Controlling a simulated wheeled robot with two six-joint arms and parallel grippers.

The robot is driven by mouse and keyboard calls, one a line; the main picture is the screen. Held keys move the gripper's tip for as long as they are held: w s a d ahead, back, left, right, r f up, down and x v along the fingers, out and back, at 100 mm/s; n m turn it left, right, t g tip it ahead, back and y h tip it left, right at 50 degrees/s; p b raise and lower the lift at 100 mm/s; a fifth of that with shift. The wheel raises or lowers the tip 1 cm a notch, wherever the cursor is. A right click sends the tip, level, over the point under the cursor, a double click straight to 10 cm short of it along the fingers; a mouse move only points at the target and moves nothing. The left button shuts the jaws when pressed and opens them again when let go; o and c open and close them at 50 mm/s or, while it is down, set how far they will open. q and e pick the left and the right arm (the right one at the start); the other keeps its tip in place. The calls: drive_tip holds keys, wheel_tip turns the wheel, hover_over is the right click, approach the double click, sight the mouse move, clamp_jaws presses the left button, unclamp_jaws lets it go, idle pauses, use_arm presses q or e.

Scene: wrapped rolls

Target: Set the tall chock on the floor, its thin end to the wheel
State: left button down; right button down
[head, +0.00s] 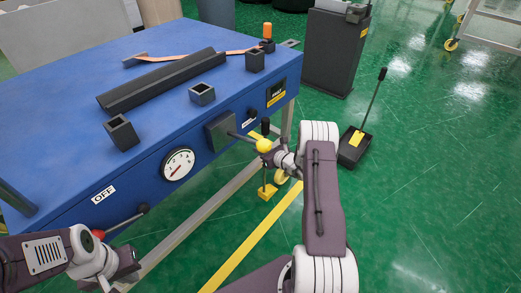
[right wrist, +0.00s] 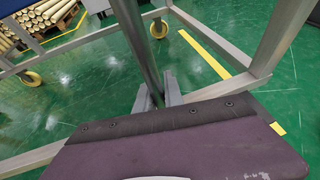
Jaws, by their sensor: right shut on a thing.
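My right gripper (head: 276,157) is shut on the handle below the ball. In the right wrist view the grey handle (right wrist: 147,50) rises from between my right fingers (right wrist: 159,95); the yellow foot is hidden there. The yellow wheel (head: 283,177) is close to the right of the chock, partly covered by my arm. I cannot tell if the chock touches the floor. My left gripper (head: 124,272) is at the lower left, jaws unclear.
The blue table (head: 170,55) with a dial and levers stands left of the chock. A dark cabinet (head: 333,45) is behind.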

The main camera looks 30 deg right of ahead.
drive_tip(key=shift+w+d+f+b, duration=0.2)
drive_tip(key=shift+d+f+b, duration=0.25)
drive_tip(key=shift+f+b, duration=0.4)
drive_tip(key=shift+w+d+f+b, duration=0.2)
drive_tip(key=shift+d+f+b, duration=0.3)
drive_tip(key=shift+f+b, duration=0.4)
drive_tip(key=shift+w+d+f+b, duration=0.2)
drive_tip(key=shift+d+f+b, duration=0.25)
drive_tip(key=shift+f+b, duration=0.4)
drive_tip(key=c, duration=1.4)
unclamp_jaws()
drive_tip(key=shift+r, duration=0.1)
drive_tip(key=shift+o, duration=0.2)
drive_tip(key=p+v, duration=0.6)
drive_tip(key=v, duration=0.3)
drive_tip(key=shift+s, duration=0.1)
